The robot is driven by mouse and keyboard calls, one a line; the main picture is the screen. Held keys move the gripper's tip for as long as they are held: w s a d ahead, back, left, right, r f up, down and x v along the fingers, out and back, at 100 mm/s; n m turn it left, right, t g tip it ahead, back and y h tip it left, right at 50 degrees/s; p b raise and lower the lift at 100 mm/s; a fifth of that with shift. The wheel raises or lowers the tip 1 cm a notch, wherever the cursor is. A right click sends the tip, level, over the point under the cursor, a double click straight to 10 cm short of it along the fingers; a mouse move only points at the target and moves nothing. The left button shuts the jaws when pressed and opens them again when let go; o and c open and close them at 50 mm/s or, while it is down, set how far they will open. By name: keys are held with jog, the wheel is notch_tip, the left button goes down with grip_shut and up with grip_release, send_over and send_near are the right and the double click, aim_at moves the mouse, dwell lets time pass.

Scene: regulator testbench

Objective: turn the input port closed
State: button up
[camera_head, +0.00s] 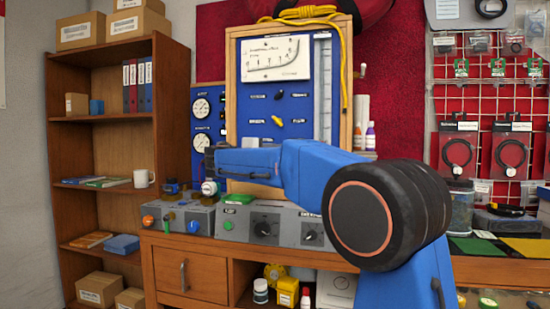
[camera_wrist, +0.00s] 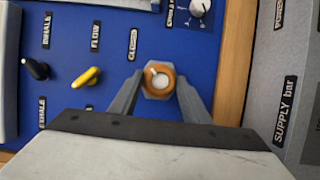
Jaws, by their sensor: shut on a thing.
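The input port shows in the wrist view as an orange-brown hexagonal fitting (camera_wrist: 150,92) with a pale round centre. It sits on the blue panel (camera_wrist: 110,55) below a label reading CLOSED (camera_wrist: 132,43). My gripper (camera_wrist: 159,87) has one grey finger on each side of the fitting and is shut on it. The exact finger contact is partly hidden by the fitting's rim. In the head view, my blue arm reaches left across the lower part of the panel board (camera_head: 250,80) and hides the port.
A black knob (camera_wrist: 35,68) and a yellow knob (camera_wrist: 87,77) stand left of the port in the wrist view. A white dial knob (camera_wrist: 200,8) is at the top. A grey box marked SUPPLY bar (camera_wrist: 287,110) borders the right. Grey control boxes (camera_head: 265,226) stand on the bench.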

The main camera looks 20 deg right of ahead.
jog(key=o, duration=1)
jog(key=shift+f, duration=0.1)
jog(key=shift+o, duration=0.2)
jog(key=v, duration=1.7)
jog(key=shift+s, duration=0.15)
jog(key=shift+a, duration=0.15)
jog(key=s+d+f+m+g+y, duration=0.1)
jog(key=s+d+f+g+y, duration=0.4)
jog(key=s+d+f, duration=1.2)
jog(key=s+a+f+m+y, duration=0.2)
jog(key=s+f+y, duration=0.3)
jog(key=s+f, duration=0.7)
jog(key=s+a+f+m+y, duration=0.3)
jog(key=s+a+f+y, duration=0.1)
jog(key=s+f, duration=0.8)
jog(key=shift+s+m+y, duration=0.3)
jog(key=shift+s+y, duration=0.15)
jog(key=shift+y, duration=0.05)
